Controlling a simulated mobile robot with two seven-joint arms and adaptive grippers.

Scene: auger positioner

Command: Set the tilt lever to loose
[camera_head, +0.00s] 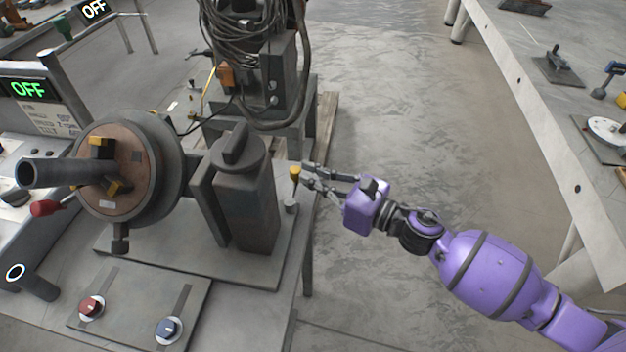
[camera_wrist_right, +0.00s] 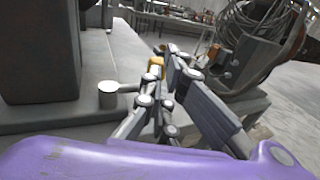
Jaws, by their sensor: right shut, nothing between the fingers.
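The tilt lever is a short lever with a yellow knob (camera_head: 295,173), on a round grey pivot (camera_head: 291,205) at the right edge of the positioner's base. In the wrist view its yellow knob (camera_wrist_right: 156,64) shows just behind my fingers, and the grey pivot (camera_wrist_right: 108,94) stands to the left. My right gripper (camera_head: 306,176) is shut and empty, its fingertips right beside the knob. I cannot tell whether they touch it. The fingers (camera_wrist_right: 166,60) partly cover the lever in the wrist view. My left gripper is out of view.
The positioner's grey housing (camera_head: 246,205) rises left of the lever, with the round faceplate (camera_head: 120,170) beyond. Cables (camera_head: 245,30) hang behind. Open floor (camera_head: 400,130) lies right, up to a workbench (camera_head: 545,110).

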